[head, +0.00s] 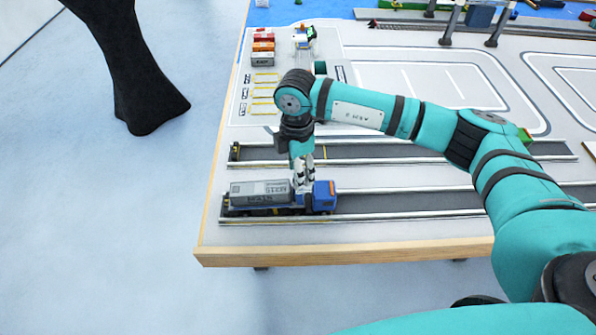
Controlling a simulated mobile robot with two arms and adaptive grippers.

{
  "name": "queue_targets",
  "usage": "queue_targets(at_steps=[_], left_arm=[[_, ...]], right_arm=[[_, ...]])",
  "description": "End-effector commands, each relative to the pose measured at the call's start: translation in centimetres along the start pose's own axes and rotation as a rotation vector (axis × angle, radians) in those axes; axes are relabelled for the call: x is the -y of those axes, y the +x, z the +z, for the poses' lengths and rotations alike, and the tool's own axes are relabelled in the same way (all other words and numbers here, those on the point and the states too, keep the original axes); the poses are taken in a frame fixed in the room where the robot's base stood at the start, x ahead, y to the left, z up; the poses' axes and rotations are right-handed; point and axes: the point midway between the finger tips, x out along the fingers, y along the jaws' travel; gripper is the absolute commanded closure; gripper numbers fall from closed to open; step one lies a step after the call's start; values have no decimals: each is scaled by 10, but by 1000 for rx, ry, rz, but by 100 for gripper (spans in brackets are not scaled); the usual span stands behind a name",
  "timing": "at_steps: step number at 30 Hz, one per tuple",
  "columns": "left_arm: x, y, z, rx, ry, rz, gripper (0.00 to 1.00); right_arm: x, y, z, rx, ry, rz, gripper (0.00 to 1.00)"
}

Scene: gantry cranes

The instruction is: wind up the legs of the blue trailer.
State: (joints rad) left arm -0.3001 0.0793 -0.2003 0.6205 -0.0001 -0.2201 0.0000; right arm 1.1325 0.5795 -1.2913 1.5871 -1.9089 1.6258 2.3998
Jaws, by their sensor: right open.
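A small truck stands on the dark lane near the table's front edge in the head view. It has a blue cab (324,196) at its right end and a grey container (259,193) with lettering behind the cab. The trailer under the container shows only as a thin dark strip, and I cannot make out its legs. My right gripper (304,184) points down at the gap between the container and the cab. It is open, and I cannot tell whether it touches the truck. My left gripper is not in view.
A second dark lane (400,152) runs behind the truck's lane (420,203), both with pale raised edges. Small coloured containers (263,47) stand at the back left. Crane legs (452,24) stand at the back. A black curved shape (135,70) is left of the table.

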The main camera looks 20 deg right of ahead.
Motion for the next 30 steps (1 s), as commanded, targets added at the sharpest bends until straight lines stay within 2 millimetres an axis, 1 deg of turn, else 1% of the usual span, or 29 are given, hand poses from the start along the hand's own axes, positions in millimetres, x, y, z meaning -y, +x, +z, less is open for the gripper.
queue_targets(at_steps=[3,6,15,26,30], left_arm=[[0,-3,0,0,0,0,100],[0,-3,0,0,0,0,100],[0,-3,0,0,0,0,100],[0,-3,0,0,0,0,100],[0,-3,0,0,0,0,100]], right_arm=[[0,13,0,0,1,-1,52],[0,18,0,0,0,0,52],[0,21,0,0,0,1,52],[0,20,0,0,0,1,99],[0,20,0,0,-1,1,100]])
